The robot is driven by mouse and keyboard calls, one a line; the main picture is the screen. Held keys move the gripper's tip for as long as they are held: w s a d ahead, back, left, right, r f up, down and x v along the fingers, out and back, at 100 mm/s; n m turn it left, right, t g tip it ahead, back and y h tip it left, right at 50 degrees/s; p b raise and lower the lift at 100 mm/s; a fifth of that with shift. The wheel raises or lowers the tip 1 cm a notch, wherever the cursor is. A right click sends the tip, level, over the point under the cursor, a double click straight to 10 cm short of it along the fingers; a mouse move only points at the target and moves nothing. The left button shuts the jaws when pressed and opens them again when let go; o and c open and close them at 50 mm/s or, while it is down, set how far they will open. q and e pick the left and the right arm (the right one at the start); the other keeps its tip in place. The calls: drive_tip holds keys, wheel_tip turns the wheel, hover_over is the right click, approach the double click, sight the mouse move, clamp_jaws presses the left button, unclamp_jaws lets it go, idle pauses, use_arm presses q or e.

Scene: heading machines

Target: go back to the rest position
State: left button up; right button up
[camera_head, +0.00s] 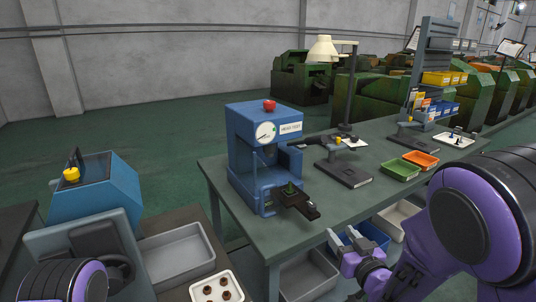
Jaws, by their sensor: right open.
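My right arm comes in from the right, large and purple. Its right gripper (347,238) has grey fingers and is open, with nothing seen between them. It is in front of the workbench's near edge, beside the bins below and apart from the blue test machine (262,150). My left arm (75,283) shows only as a purple and dark link at the bottom left corner. The left gripper cannot be seen.
At left stand a blue box (108,185), a grey bin (177,258) and a white tray (203,284) of dark rings. Open floor lies behind.

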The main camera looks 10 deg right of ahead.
drive_tip(key=s+d+f+m+g+h, duration=0.2)
drive_tip(key=s+f, duration=0.2)
drive_tip(key=f, duration=0.3)
drive_tip(key=s+d+f+m+g+h, duration=0.2)
drive_tip(key=s+f, duration=0.1)
drive_tip(key=f, duration=0.4)
drive_tip(key=s+d+f+m+g+h, duration=0.1)
drive_tip(key=s+f+g, duration=0.3)
drive_tip(key=s+f, duration=0.5)
drive_tip(key=s+d+f+m+g, duration=0.1)
drive_tip(key=s+f+g, duration=0.4)
drive_tip(key=s, duration=1.2)
wheel_tip(320, 180, down, 4)
drive_tip(key=shift+s+d+f+m+g+h, duration=0.2)
drive_tip(key=shift+s+m+g+h, duration=0.15)
drive_tip(key=shift+m, duration=0.45)
